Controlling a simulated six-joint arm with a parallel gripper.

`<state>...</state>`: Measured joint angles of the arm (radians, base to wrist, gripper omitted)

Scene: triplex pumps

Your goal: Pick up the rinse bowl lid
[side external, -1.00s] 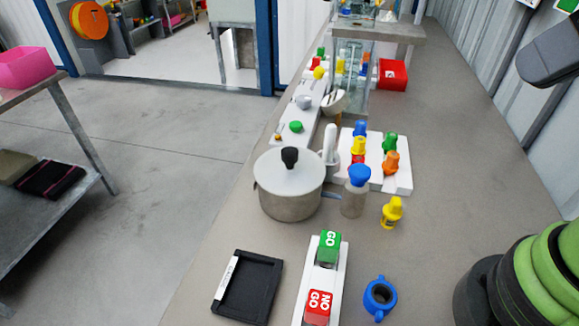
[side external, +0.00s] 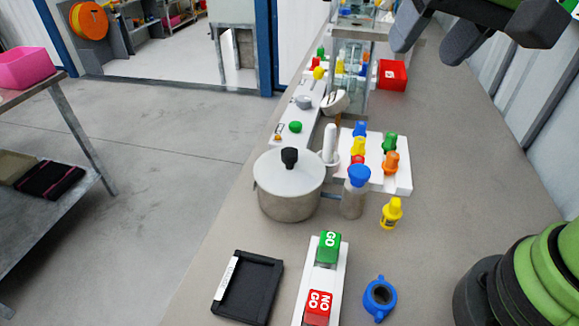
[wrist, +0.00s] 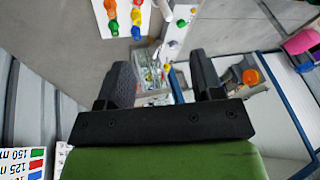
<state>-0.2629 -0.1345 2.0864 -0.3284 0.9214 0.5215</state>
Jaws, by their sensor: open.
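The rinse bowl lid (side external: 289,173) is a pale disc with a black knob (side external: 289,157) on top. It sits on the metal rinse bowl (side external: 288,204) near the left edge of the bench in the side view. My gripper (side external: 430,48) is at the top right of the side view, high above the bench and well apart from the lid. Its two dark fingers are spread with nothing between them; they also show in the wrist view (wrist: 163,85). I cannot make out the lid in the wrist view.
Right of the bowl stand a blue-capped bottle (side external: 355,190), a yellow bottle (side external: 392,212) and a white rack (side external: 402,180) of coloured parts. In front are a black tray (side external: 247,288), a GO/NO GO holder (side external: 325,270) and a blue ring (side external: 380,298). Bare bench lies at right.

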